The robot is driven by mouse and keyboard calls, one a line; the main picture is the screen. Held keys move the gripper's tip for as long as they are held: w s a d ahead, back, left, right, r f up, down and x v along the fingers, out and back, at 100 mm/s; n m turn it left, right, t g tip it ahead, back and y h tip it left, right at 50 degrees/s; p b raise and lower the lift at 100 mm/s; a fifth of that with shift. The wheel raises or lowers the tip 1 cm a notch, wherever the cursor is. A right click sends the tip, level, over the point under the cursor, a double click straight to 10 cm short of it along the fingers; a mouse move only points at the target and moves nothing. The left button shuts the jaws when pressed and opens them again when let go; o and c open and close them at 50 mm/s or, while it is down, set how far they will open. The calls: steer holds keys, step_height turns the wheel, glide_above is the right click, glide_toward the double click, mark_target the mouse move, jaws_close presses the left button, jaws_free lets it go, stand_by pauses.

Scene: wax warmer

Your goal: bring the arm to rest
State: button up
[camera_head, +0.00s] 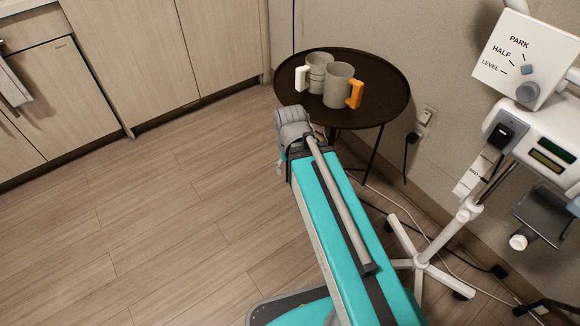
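My gripper's fingers do not show in the head view. A grey rounded part, which looks like a joint of my arm, shows near the middle, in front of the round table's near edge. A grey rod and a long teal body, which look like mine, run from there to the bottom edge. I cannot make out anything held. Whether the grey part touches the dark round table (391,108) cannot be told from this angle.
Two grey mugs stand on the table, one with a white handle (301,79), one with an orange handle (355,95). At right stands a wheeled white device (548,140) with a PARK/HALF/LEVEL panel (497,70). Cables cross the floor by its stand. Open wood floor (150,215) lies left.

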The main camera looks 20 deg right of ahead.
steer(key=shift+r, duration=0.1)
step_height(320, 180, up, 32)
steer(key=p, duration=3.2)
